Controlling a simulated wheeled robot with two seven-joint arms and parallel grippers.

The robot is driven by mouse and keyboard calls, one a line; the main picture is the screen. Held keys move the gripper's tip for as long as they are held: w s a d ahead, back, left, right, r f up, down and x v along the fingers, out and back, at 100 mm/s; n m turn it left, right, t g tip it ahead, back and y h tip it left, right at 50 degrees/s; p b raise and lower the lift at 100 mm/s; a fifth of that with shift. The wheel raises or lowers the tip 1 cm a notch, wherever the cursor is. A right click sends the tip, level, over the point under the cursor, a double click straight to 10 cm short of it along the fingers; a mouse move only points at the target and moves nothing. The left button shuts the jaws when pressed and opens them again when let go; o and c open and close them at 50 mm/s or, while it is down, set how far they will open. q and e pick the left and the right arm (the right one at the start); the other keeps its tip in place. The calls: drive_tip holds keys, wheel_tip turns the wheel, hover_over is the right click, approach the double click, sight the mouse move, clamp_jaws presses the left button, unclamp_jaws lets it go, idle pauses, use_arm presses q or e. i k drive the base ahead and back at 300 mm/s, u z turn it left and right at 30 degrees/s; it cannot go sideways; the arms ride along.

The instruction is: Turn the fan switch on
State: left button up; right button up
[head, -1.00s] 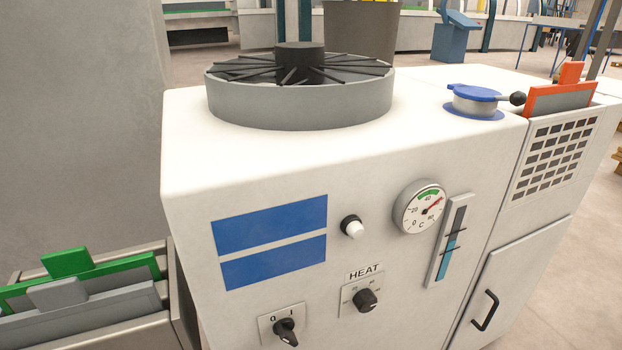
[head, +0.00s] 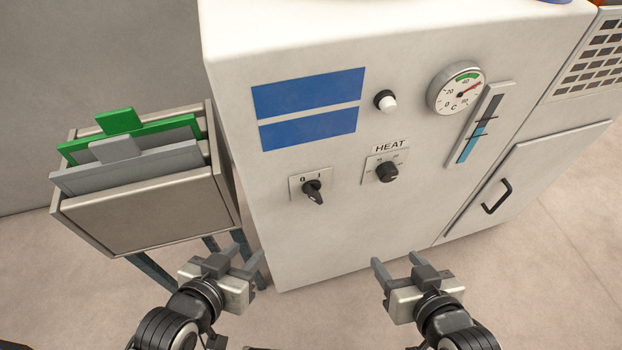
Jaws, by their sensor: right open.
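A black rotary switch (head: 312,191) on a light plate marked 0 and 1 sits low on the white machine's front (head: 330,240). Its handle sticks out down and slightly right; I cannot tell for sure which mark it is set to. The fan is out of view now. My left gripper (head: 246,254) is below and left of the switch, apart from it, with a gap between its fingers and nothing seen in it. My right gripper (head: 395,260) is open and empty, below and right of the switch.
A HEAT knob (head: 387,171) sits right of the switch, with a white button (head: 386,101), a gauge (head: 456,88) and a blue level indicator (head: 478,130) above. A door handle (head: 497,196) juts out at right. A bin (head: 150,212) with green and grey plates stands left.

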sight(312, 188)
drive_tip(key=u, duration=2.5)
drive_tip(key=k, duration=1.35)
drive_tip(key=z, duration=2.3)
